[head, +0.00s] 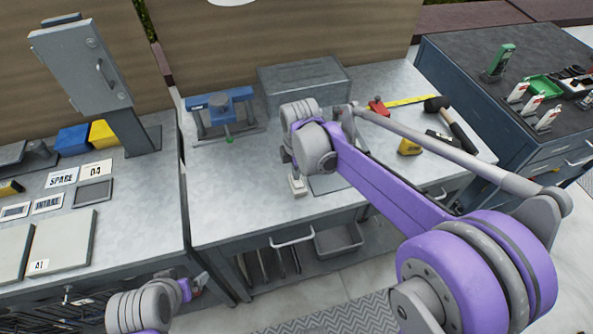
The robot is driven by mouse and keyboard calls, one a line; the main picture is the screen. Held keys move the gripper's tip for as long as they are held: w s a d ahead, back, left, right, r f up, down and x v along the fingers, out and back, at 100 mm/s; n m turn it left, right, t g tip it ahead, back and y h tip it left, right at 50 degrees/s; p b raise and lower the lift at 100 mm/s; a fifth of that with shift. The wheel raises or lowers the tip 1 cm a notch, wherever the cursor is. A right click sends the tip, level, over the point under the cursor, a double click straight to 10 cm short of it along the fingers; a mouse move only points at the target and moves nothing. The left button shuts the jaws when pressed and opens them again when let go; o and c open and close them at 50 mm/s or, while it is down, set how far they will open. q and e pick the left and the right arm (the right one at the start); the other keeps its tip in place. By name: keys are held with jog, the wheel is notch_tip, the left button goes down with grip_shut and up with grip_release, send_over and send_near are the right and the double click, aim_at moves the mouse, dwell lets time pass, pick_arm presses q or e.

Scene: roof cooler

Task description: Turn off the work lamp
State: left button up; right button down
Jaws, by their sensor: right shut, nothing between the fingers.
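A white rounded shape (233,2), possibly the work lamp's shade, is cut off by the top edge of the head view. Its switch cannot be made out. My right gripper (294,174) points down over the front middle of the grey workbench (222,180), mostly hidden behind its wrist. It is shut and empty. A small pale piece shows at its lower end, and I cannot tell whether it touches the bench. My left gripper (198,285) is low at the left, in front of the benches; its fingers are too small to read.
A blue vise (222,108) and a grey box (304,82) stand at the back of the bench. A yellow tape measure (408,147) and a mallet (449,122) lie at the right. A grey cabinet (80,62) stands on the left bench.

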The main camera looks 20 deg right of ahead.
jog(key=shift+s+f, duration=0.1)
jog(key=shift+s, duration=0.05)
jog(key=shift+s, duration=0.7)
jog(key=shift+w, duration=0.1)
jog(key=shift+r, duration=0.25)
